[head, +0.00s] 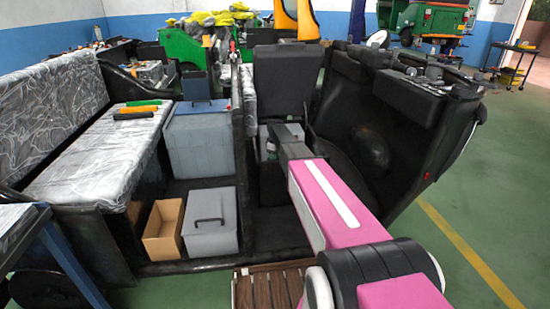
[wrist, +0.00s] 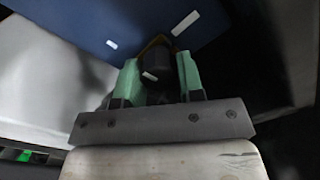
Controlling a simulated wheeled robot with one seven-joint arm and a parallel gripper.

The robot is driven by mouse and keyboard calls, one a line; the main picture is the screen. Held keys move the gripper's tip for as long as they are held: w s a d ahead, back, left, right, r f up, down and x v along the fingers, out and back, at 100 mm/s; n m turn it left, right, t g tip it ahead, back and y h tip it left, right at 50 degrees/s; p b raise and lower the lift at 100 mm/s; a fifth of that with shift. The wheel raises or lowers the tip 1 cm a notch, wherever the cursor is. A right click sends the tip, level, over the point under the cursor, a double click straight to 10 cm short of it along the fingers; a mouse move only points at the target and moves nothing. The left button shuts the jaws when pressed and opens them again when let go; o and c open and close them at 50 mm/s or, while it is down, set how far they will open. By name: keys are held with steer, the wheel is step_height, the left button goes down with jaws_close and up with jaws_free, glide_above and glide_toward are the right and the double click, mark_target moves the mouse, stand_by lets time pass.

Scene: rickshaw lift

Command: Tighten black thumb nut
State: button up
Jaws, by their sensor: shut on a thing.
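In the wrist view, my gripper (wrist: 158,80) has its two green fingers on either side of a dark, rounded knob, the black thumb nut (wrist: 157,63). The fingers are closed against the nut's sides. A yellowish-brown edge shows just behind the nut, beside a dark blue surface (wrist: 90,22).
The black rickshaw (head: 375,150) stands around my arm. Left of it are a grey bin (head: 198,145), a grey box (head: 210,224), an open cardboard box (head: 160,228) and a plastic-covered seat (head: 95,165) with tools. Green floor (head: 480,220) is clear at the right.

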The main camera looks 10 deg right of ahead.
steer(key=m, duration=0.4)
steer(key=shift+m, duration=0.4)
steer(key=m, duration=0.9)
steer(key=shift+d, duration=0.1)
steer(key=m, duration=0.4)
steer(key=shift+m, duration=0.4)
steer(key=o, duration=0.6)
steer(key=shift+o, duration=0.2)
